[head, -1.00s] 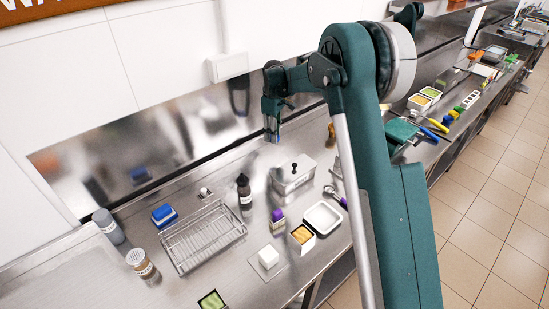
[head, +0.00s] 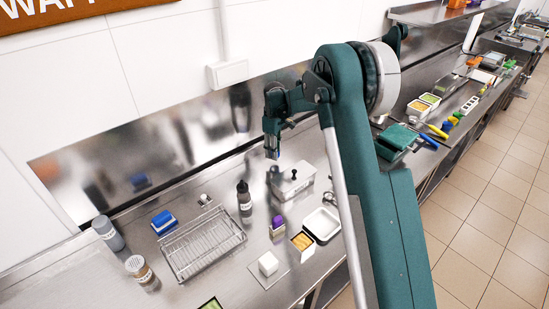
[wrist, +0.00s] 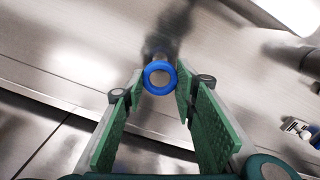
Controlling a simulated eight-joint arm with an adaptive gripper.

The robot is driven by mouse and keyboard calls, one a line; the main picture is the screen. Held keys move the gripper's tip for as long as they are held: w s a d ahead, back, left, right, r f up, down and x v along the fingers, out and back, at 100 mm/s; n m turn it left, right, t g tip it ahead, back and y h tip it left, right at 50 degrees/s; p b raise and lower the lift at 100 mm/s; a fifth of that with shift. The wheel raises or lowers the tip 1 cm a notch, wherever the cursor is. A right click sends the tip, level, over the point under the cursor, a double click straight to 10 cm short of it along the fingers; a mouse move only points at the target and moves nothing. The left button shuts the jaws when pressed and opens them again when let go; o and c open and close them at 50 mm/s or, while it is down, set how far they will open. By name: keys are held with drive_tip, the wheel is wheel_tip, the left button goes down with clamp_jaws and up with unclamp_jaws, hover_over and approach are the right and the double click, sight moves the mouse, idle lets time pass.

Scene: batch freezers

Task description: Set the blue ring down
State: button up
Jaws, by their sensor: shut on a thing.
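My gripper (head: 272,154) hangs over the back of the steel counter, left of the lidded steel container (head: 290,184). In the wrist view, its green-padded fingers (wrist: 160,84) are shut on the blue ring (wrist: 161,77), which sits between the fingertips with its round opening facing the camera. Bare steel shows around the ring in that view; I cannot tell how far it is above the surface. The ring is too small or hidden to make out in the head view.
A dark bottle (head: 244,198), a wire rack (head: 203,243) and a blue block (head: 163,222) stand to the left. A purple-topped block (head: 277,228), a white cube (head: 268,264) and a white tray (head: 321,224) lie nearer the front. The steel wall (head: 190,150) is behind.

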sight(274, 162)
drive_tip(key=shift+f, duration=0.25)
drive_tip(key=shift+f, duration=1.75)
drive_tip(key=shift+f, duration=0.15)
drive_tip(key=o, duration=0.8)
drive_tip(key=shift+r, duration=0.2)
wheel_tip(274, 162, up, 12)
